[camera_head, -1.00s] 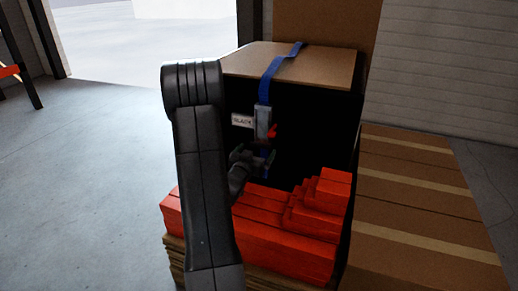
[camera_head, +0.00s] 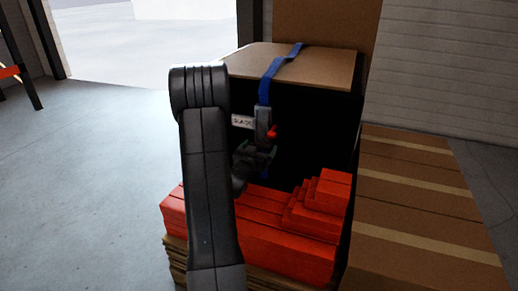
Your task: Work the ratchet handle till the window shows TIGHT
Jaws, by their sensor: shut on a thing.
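A blue strap (camera_head: 268,88) runs over the top of a large dark-fronted load and down its front to a grey ratchet (camera_head: 263,122). A red part (camera_head: 272,132) shows at the ratchet's right side. A small white window (camera_head: 242,121) sits left of the ratchet; its lettering looks like SLACK but is blurred. My gripper (camera_head: 259,157) is just below the ratchet, shut on the ratchet handle. The dark jaws blend with the dark front, so the handle and the exact grip are mostly hidden.
Red stepped blocks (camera_head: 265,222) stand below and in front of the ratchet, close under my gripper. Stacked brown cartons (camera_head: 425,215) fill the right side. A brown board (camera_head: 300,64) lies on top of the load. Open floor (camera_head: 90,190) is at left.

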